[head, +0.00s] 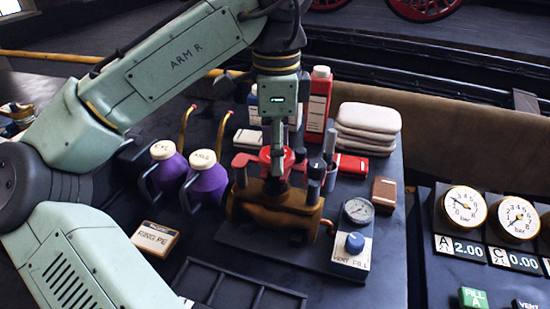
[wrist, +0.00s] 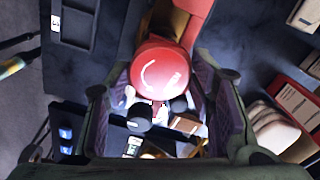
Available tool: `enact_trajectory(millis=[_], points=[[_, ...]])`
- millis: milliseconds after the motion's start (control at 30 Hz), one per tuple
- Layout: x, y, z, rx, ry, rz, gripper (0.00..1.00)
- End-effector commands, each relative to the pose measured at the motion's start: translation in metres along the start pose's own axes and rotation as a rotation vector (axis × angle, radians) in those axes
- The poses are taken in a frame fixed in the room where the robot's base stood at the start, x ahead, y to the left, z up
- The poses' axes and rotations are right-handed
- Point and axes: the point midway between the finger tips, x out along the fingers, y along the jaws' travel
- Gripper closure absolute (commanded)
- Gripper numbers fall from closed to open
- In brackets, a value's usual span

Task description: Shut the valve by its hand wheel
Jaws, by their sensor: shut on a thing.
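The valve is a brown-orange body (head: 270,205) on a dark base plate in the middle of the head view. Its red hand wheel (head: 288,160) sits on top, partly hidden by my gripper. My gripper (head: 277,168) points down over the wheel and is shut on it. In the wrist view the red hand wheel (wrist: 160,75) shows as a rounded red shape between the fingers (wrist: 160,110). The exact finger contact is hard to make out.
Two purple oil cans (head: 207,180) stand left of the valve. A gauge block (head: 353,240) with a blue knob is at its right. Red bottle (head: 318,105) and folded cloths (head: 368,128) stand behind. A dark rack (head: 240,290) lies in front. A gauge panel is at far right.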

Motion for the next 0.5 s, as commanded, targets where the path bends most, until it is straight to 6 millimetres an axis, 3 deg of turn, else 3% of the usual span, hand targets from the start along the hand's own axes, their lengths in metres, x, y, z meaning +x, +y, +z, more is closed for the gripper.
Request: enact_trajectory(millis=[367,500], points=[[-0.0003,-0.0005,-0.0002,-0.002,0.001,-0.002,0.28],[-0.0002,-0.0003,-0.0002,-0.002,0.001,-0.001,0.28]])
